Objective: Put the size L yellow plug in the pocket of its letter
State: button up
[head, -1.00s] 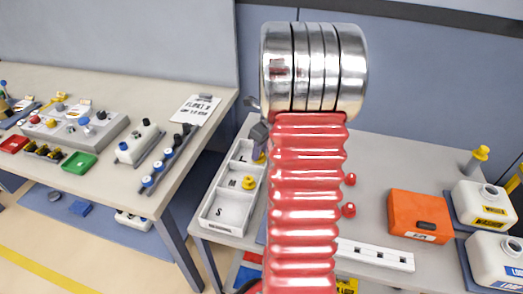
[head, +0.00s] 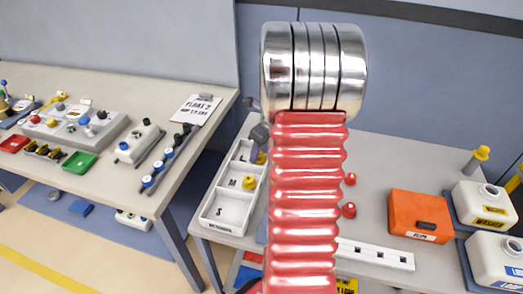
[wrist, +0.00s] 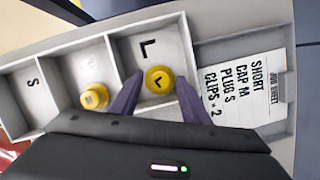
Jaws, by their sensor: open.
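A white tray (head: 225,229) has pockets marked S, M and L. In the wrist view, a round yellow plug (wrist: 159,79) with a dark mark on top stands in the L pocket (wrist: 170,45), close to the letter. It also shows partly in the head view (head: 262,158), beside my arm. My gripper (wrist: 157,97) is open, its two dark fingers on either side of this plug with a gap visible. Another yellow piece (wrist: 94,96) stands in the M pocket (wrist: 88,65). The S pocket (wrist: 32,95) looks empty.
A job sheet (wrist: 240,88) lies in the tray's end section, beside the L pocket. My arm hides part of the bench in the head view. An orange box (head: 418,215), a white slotted strip (head: 375,254) and white jugs (head: 484,204) stand to the right.

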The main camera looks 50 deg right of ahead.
jog(key=v, duration=1.2)
jog(key=shift+s, duration=0.1)
dwell(0.4)
jog(key=a+r+n, duration=0.3)
jog(key=a+n, duration=0.5)
jog(key=a, duration=0.3)
jog(key=a+r+n, duration=0.3)
jog(key=a+n, duration=0.5)
jog(key=a, duration=0.2)
jog(key=s+a+n+t, duration=0.2)
jog(key=s+a+n, duration=0.8)
jog(key=a+n, duration=0.5)
jog(key=n, duration=0.4)
jog(key=shift+s+t, duration=0.2)
jog(key=shift+t, duration=0.1)
